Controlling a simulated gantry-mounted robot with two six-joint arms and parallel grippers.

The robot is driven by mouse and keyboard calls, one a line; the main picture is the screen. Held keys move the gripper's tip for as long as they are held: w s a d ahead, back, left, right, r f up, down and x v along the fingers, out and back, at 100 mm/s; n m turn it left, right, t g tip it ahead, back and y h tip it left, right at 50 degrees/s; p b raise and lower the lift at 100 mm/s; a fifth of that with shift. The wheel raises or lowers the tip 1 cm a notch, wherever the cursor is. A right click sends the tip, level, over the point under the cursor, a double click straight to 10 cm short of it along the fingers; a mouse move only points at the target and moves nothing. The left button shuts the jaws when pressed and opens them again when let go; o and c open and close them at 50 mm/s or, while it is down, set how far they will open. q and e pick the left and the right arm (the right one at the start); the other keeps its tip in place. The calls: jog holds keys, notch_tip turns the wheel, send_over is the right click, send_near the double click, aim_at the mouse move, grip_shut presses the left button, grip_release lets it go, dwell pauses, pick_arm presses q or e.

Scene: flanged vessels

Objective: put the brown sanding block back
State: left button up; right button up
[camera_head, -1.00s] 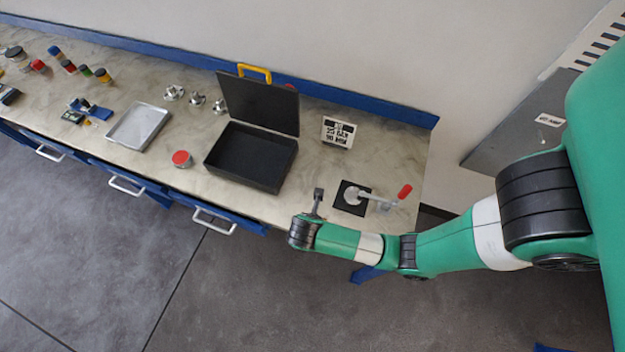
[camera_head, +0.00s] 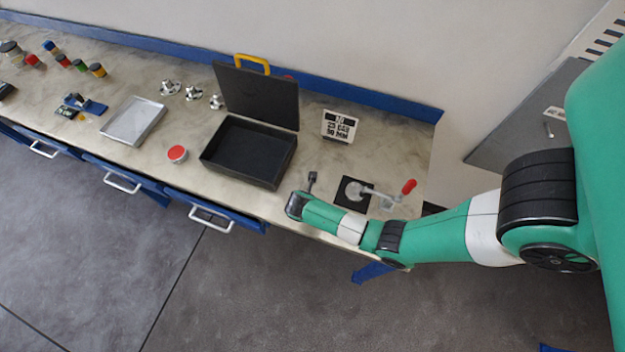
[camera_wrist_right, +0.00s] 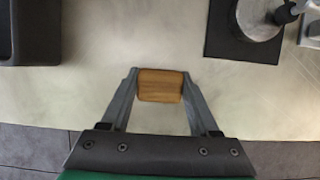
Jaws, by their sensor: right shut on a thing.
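The brown sanding block (camera_wrist_right: 160,85) is a small wood-brown block between the fingertips of my right gripper (camera_wrist_right: 160,86) in the right wrist view. The gripper is shut on it, with the pale bench top below. In the head view my right gripper (camera_head: 312,178) is over the front part of the bench, between the open black case and the black square pad; the block cannot be made out there. My left gripper is not in view.
The open black case (camera_head: 213,160) stands left of my right gripper. A sign block (camera_head: 339,127), a red-lidded tin (camera_head: 177,154) and a grey tray (camera_head: 133,121) also stand on the bench (camera_head: 185,190).

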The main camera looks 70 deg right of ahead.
jog(key=shift+f, duration=0.15)
jog(key=o, duration=1.5)
jog(key=shift+c, duration=0.2)
jog(key=p+v, duration=0.3)
jog(key=v, duration=0.9)
jog(key=shift+r, duration=0.25)
